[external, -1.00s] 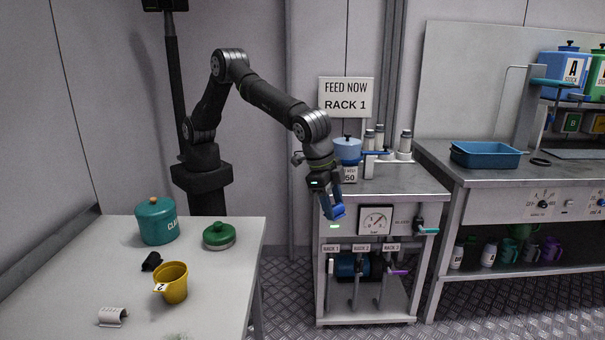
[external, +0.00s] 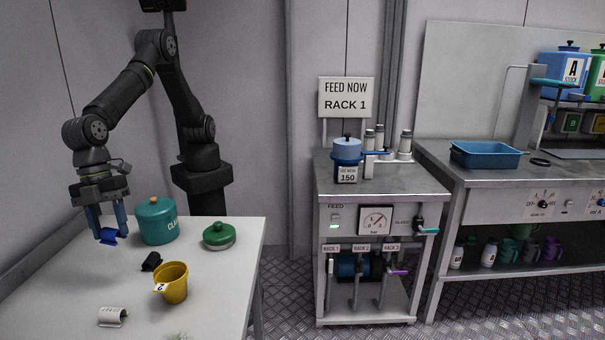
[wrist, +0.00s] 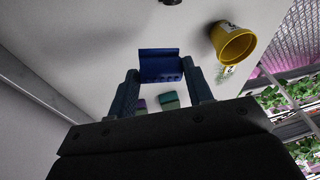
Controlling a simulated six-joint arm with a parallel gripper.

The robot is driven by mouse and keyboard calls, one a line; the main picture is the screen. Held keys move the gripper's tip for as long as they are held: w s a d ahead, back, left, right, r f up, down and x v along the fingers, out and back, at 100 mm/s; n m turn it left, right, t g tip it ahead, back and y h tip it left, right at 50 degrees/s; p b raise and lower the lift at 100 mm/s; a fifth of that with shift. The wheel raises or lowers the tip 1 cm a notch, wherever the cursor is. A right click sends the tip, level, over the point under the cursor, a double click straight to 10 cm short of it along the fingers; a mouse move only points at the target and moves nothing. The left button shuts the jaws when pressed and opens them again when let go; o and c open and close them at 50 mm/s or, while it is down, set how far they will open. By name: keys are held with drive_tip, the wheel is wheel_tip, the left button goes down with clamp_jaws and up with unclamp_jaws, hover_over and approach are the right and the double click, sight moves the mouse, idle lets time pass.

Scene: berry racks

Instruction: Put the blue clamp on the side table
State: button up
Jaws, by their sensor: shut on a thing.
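The blue clamp (external: 108,237) is between the fingertips of my gripper (external: 107,236), which is shut on it. They are at the back left of the light side table (external: 215,285), left of the teal canister. The clamp is low, at or just above the tabletop; I cannot tell if it touches. In the wrist view the blue clamp (wrist: 160,65) shows between the two finger ends of my gripper (wrist: 162,82), with the pale tabletop behind it.
The canister is close to my gripper's right.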

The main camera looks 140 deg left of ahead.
drive_tip(key=s+d+m, duration=0.1)
drive_tip(key=s+d, duration=0.3)
drive_tip(key=s, duration=0.2)
hover_over(128, 292)
drive_tip(key=s, duration=0.1)
drive_tip(key=shift+m, duration=0.3)
drive_tip(key=f, duration=0.7)
drive_tip(key=shift+s+a, duration=0.15)
drive_tip(key=shift+a, duration=0.05)
drive_tip(key=shift+f, duration=1.95)
drive_tip(key=shift+f, duration=0.1)
drive_tip(key=o, duration=0.9)
drive_tip(key=shift+o, duration=0.2)
drive_tip(key=v, duration=1.2)
drive_tip(key=shift+a, duration=0.3)
